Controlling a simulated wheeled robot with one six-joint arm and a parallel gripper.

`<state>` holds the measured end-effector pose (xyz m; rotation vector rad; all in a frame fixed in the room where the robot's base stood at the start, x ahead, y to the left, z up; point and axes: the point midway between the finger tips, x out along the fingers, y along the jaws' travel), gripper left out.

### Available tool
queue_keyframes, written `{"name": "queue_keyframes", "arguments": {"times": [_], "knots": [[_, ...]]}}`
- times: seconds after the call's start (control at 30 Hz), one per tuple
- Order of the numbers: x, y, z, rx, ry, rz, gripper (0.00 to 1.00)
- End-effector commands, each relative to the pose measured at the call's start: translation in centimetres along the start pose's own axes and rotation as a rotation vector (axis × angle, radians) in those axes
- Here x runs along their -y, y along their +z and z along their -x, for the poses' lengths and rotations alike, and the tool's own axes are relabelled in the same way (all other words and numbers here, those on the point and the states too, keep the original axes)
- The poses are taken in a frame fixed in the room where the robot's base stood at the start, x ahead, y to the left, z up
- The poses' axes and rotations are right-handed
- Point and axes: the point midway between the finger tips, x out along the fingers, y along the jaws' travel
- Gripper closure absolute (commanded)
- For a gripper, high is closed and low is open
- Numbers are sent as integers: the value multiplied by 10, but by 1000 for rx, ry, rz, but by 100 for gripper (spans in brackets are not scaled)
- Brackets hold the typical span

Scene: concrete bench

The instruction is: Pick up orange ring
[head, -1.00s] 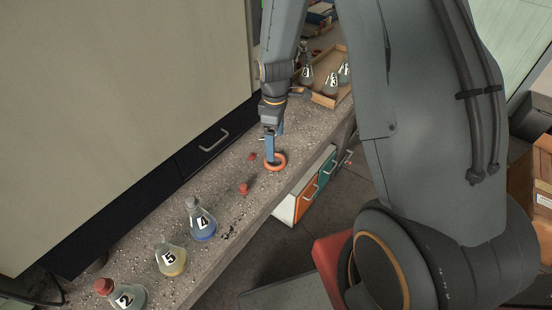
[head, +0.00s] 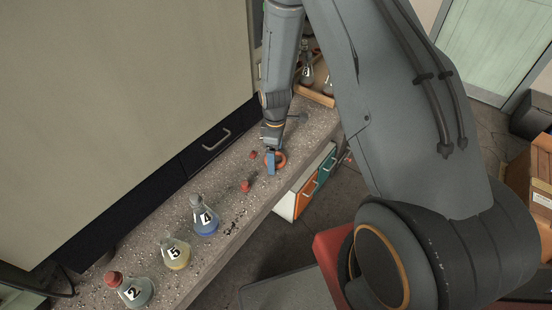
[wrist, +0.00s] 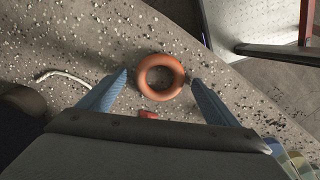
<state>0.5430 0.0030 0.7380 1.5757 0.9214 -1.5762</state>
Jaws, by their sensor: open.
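The orange ring (head: 281,161) lies flat on the concrete bench, close to its front edge. In the wrist view the orange ring (wrist: 144,76) shows whole, between and just beyond the tips of the two blue fingers. My gripper (head: 271,165) is right at the ring in the head view and hides part of it. In the wrist view my gripper (wrist: 158,78) is open, with a finger on either side of the ring. Nothing is held. I cannot tell the height of the fingertips above the bench.
Small red stoppers (head: 245,186) lie on the bench (head: 228,184); one red piece (wrist: 148,115) shows between the fingers. Flasks labelled 4 (head: 204,215), 5 (head: 175,252) and 2 (head: 130,290) stand at the near left. A wooden tray (head: 316,96) with flasks is farther back.

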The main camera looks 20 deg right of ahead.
Motion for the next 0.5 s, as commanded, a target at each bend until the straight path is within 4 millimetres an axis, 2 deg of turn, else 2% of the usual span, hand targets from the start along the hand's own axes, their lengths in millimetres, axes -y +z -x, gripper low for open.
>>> {"name": "queue_keyframes", "arguments": {"times": [0.23, 0.27, 0.5], "knots": [[0, 0, -1, 0, 0, 0, 16], [0, 0, -1, 0, 0, 0, 19], [0, 0, -1, 0, 0, 0, 60]]}}
